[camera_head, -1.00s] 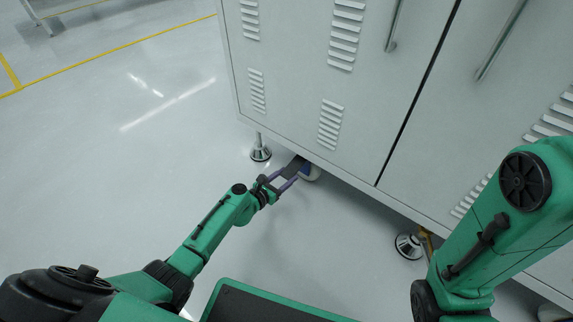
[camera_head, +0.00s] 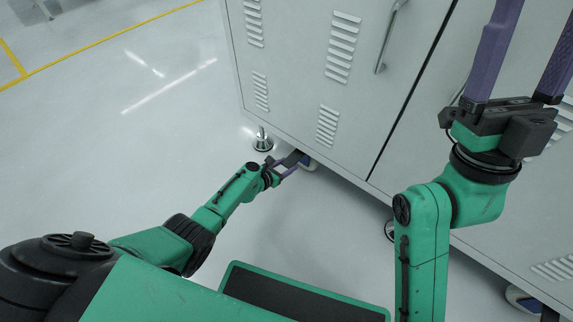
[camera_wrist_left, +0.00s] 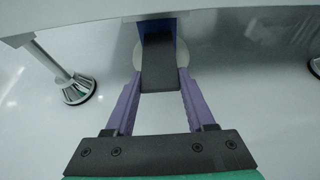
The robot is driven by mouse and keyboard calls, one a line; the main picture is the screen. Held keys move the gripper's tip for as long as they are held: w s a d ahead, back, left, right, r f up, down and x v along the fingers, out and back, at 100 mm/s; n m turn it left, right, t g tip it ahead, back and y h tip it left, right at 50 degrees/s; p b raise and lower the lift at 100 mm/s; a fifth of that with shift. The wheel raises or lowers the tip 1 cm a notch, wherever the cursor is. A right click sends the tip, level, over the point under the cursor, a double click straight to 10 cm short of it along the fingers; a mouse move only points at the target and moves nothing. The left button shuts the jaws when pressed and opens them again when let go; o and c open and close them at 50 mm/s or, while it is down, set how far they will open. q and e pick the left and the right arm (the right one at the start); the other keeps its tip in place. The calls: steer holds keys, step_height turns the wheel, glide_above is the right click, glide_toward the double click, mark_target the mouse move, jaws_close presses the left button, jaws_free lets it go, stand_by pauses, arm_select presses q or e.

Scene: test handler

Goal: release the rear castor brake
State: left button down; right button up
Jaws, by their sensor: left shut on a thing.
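The castor (camera_head: 309,164) sits under the cabinet's lower edge, with a blue body and a pale wheel. In the left wrist view the castor (camera_wrist_left: 178,57) has a black brake lever (camera_wrist_left: 159,68) sticking out toward me. My left gripper (camera_head: 286,166) reaches low to it. In the left wrist view its purple fingers (camera_wrist_left: 160,80) are shut on the lever, one on each side. The upper part of the castor is hidden under the cabinet. My right gripper (camera_head: 536,30) is raised in front of the cabinet, its purple fingers wide apart and empty, their tips cut off by the frame.
The grey cabinet (camera_head: 290,70) with louvres and door handles stands over the castor. A levelling foot (camera_head: 262,142) is left of the castor, also in the left wrist view (camera_wrist_left: 78,90). Another castor (camera_head: 520,300) shows at the lower right. The floor at left (camera_head: 130,150) is clear.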

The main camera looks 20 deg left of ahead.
arm_select(q)
steer(key=shift+r, duration=0.1)
steer(key=shift+c, duration=1.2)
jaws_free()
